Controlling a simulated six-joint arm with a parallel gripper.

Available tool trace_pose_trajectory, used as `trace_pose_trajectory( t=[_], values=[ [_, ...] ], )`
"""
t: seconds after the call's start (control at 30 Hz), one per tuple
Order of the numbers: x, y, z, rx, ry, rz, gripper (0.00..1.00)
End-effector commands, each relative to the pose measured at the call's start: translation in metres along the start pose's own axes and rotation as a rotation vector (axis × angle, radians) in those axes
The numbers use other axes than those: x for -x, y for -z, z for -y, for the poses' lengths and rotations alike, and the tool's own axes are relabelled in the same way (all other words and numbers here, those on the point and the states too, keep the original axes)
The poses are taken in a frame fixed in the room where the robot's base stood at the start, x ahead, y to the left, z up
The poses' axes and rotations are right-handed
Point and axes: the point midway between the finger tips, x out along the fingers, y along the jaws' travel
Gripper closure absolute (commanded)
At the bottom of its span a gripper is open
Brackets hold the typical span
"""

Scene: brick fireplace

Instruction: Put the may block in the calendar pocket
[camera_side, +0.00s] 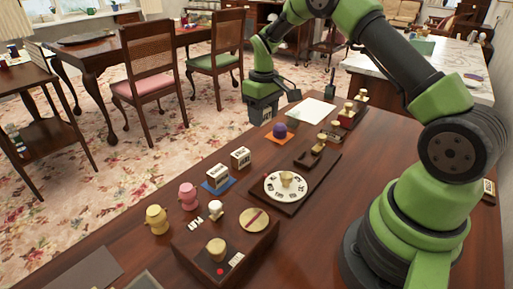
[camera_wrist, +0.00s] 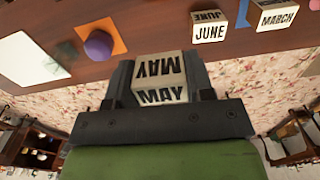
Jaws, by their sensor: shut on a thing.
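The may block (camera_wrist: 158,80) is a cream cube with black MAY lettering on two visible faces. It sits between the dark fingers of my gripper (camera_wrist: 160,88) in the wrist view, and the gripper is shut on it. In the side view my gripper (camera_side: 263,112) hangs over the far left table edge, left of the orange square; the block cannot be made out there. A dark wooden board with a white dial (camera_side: 271,187) lies mid-table and has a raised part with a small recess (camera_side: 312,157) at its far end. I cannot tell for sure which opening is the calendar pocket.
A purple ball (camera_side: 279,129) rests on an orange square (camera_side: 270,137). A June block (camera_wrist: 209,27) and a March block (camera_wrist: 276,16) stand nearby on the table. A white sheet (camera_side: 311,110) lies behind. Yellow and pink pieces (camera_side: 188,197) and a wooden box (camera_side: 250,246) fill the front.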

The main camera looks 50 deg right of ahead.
Motion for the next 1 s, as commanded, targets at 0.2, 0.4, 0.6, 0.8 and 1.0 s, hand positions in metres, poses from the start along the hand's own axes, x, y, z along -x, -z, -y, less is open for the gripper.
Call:
trace_pose_trajectory(
  t=[0.2,0.4,0.6,0.8,1.0],
  values=[
    [0.039,-0.031,0.056,0.027,0.0,-0.002,0.74],
    [0.063,-0.076,0.099,0.042,-0.001,-0.003,0.74],
    [0.072,-0.105,0.117,0.047,0.0,-0.002,0.74],
    [0.069,-0.114,0.113,0.045,-0.001,0.002,0.74],
    [0.035,-0.142,0.069,0.039,0.002,0.012,0.74]
  ],
)
